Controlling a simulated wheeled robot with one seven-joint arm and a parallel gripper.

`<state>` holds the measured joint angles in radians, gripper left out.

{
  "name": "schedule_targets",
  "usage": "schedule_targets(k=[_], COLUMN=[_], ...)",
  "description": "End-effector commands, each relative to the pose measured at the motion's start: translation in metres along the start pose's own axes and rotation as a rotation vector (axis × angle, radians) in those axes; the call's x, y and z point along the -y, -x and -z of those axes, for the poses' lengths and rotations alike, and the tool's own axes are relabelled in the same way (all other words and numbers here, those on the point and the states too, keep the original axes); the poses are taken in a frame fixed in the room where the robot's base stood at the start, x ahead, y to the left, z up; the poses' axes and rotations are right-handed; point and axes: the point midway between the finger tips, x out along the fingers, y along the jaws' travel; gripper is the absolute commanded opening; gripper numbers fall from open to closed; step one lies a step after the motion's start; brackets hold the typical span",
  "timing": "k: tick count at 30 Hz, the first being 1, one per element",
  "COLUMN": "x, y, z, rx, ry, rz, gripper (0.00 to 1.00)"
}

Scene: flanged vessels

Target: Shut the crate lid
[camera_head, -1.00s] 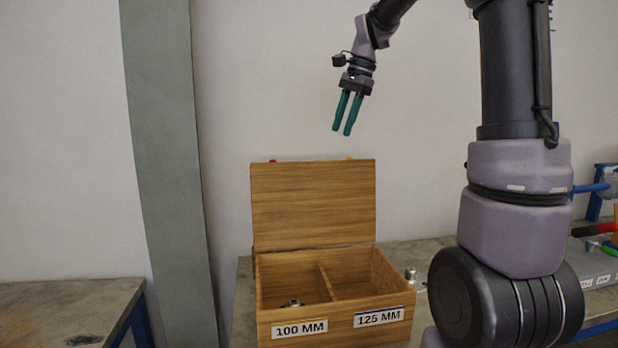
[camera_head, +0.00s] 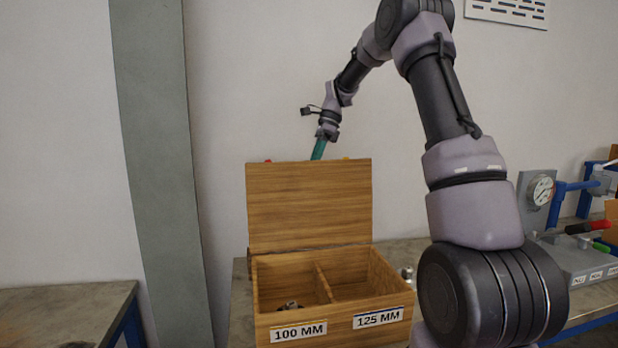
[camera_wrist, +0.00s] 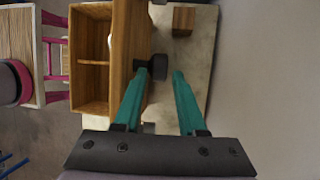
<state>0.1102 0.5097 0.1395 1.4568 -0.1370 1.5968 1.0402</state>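The wooden crate (camera_head: 262,333) stands on the table with its lid (camera_head: 308,207) open and upright at the back. Labels on its front read 100 MM and 125 MM. My gripper (camera_head: 318,150) is at the lid's top edge, its fingertips hidden behind the lid. In the wrist view my gripper (camera_wrist: 160,72) is open, with two green fingers apart and nothing held. There the crate (camera_wrist: 88,107) is at the left and the lid (camera_wrist: 124,55) stands close beside the left finger; I cannot tell whether they touch.
A small metal part (camera_head: 288,306) lies in the crate's left compartment. A dark knob-like thing (camera_wrist: 159,66) and a wooden block (camera_wrist: 184,18) show behind the lid. A gauge (camera_head: 542,190) and a labelled grey box (camera_head: 575,265) stand at the right. A pillar (camera_head: 155,150) rises at the left.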

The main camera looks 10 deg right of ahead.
Motion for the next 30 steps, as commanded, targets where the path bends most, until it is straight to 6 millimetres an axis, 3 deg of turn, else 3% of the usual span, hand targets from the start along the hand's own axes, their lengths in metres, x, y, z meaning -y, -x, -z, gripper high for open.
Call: schedule_targets(k=[7,18,19,22,30], x=[0.000,0.000,0.000,0.000,0.000], y=[-0.034,-0.041,-0.041,-0.041,-0.040], z=[0.000,0.000,0.000,0.000,0.000], rx=[-0.001,-0.001,-0.001,-0.001,-0.001], ry=[0.001,0.001,0.001,0.001,0.002], rz=[-0.001,0.001,0.001,0.001,0.001], gripper=[0.40,0.40,0.36,0.00,0.00])
